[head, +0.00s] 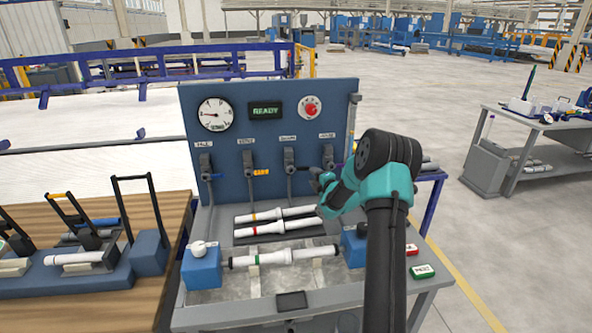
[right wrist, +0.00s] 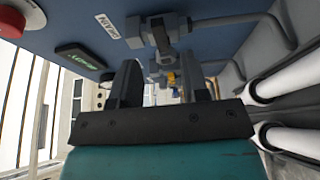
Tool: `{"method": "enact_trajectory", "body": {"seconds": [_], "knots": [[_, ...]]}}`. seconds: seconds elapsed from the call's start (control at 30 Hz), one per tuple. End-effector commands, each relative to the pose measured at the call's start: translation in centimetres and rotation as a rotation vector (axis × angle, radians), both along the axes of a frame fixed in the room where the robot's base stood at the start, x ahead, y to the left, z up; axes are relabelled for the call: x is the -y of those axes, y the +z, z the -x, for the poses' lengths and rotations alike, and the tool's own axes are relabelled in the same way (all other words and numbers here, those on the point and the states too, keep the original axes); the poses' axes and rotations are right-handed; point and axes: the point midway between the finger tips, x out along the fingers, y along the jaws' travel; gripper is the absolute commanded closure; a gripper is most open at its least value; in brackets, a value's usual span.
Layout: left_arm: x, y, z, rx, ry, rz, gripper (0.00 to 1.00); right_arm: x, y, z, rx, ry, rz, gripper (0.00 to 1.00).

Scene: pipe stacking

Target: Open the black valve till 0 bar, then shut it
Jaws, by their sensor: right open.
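The rightmost valve (head: 328,157) has a dark grey-black handle. In the right wrist view the fingers (right wrist: 161,85) are apart, with nothing clearly gripped. A round white gauge (head: 216,114) is at the panel's upper left; its needle points leftward, but the value is too small to read.
A green READY display (head: 265,111) and a red knob (head: 310,107) are on the panel. Another valve has a yellow handle part (head: 261,172). White pipes (head: 284,257) lie below on the bench. A wooden table (head: 120,203) with black-handled fixtures stands left.

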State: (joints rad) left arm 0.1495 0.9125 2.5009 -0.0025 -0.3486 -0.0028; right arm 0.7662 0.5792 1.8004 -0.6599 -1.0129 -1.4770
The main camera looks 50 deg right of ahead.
Motion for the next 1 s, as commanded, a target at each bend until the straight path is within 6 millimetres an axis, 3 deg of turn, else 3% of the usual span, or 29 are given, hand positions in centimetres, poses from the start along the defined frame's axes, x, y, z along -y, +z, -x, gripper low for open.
{"method": "enact_trajectory", "body": {"seconds": [0.27, 0.7, 1.0], "knots": [[0.0, 0.0, 0.0, 0.000, 0.001, 0.000, 0.57, 0.2, -0.1, -1.1, -0.001, 0.001, -0.002, 0.58], [0.0, 0.0, 0.0, 0.000, 0.001, 0.000, 0.57, 1.5, 0.0, -6.6, 0.001, 0.000, -0.003, 0.58], [0.0, 0.0, 0.0, 0.000, 0.001, 0.000, 0.57, 1.7, 0.0, -7.4, 0.000, 0.000, -0.003, 0.58]]}}
